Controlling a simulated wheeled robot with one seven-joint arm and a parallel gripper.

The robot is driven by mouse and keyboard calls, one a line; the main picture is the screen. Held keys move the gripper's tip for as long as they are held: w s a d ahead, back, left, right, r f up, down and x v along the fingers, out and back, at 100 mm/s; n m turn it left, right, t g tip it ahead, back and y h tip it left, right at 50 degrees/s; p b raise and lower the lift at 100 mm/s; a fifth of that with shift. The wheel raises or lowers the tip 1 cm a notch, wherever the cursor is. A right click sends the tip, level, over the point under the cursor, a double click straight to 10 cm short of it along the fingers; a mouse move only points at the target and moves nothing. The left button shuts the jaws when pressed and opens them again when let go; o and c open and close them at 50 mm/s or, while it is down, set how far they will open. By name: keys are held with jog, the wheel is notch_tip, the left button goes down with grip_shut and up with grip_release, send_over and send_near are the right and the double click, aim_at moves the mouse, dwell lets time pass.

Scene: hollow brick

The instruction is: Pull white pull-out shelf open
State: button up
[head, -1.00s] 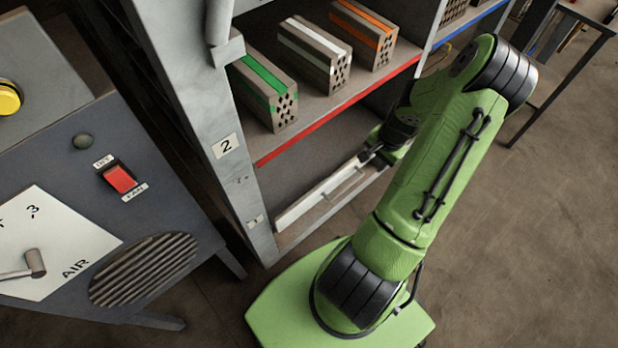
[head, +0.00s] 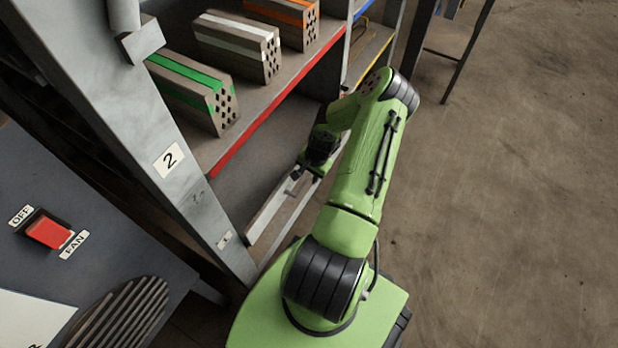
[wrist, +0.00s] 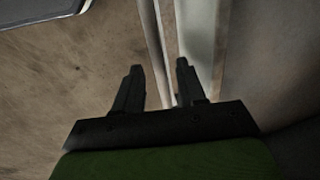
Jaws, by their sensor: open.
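The white pull-out shelf (head: 266,220) is the low shelf in the bottom bay of the rack. Its long white front edge runs from the rack post towards my gripper (head: 294,182), which is at the far part of that edge. In the wrist view my gripper (wrist: 158,63) has its two black fingers apart. A thin pale edge (wrist: 152,40) runs between the fingers, and a wider pale strip (wrist: 195,35) passes behind the right finger. I cannot tell whether either finger touches the shelf. My arm hides the shelf's far end.
The rack post (head: 150,140) marked 2 stands left of the shelf. Above it, a red-edged shelf (head: 250,135) holds hollow bricks with green, white and orange stripes. A dark control cabinet (head: 110,255) is at the lower left. Open floor (head: 500,200) lies to the right.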

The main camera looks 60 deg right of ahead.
jog(key=shift+w+f, duration=0.1)
jog(key=shift+f, duration=0.2)
jog(key=shift+c, duration=0.3)
grip_shut()
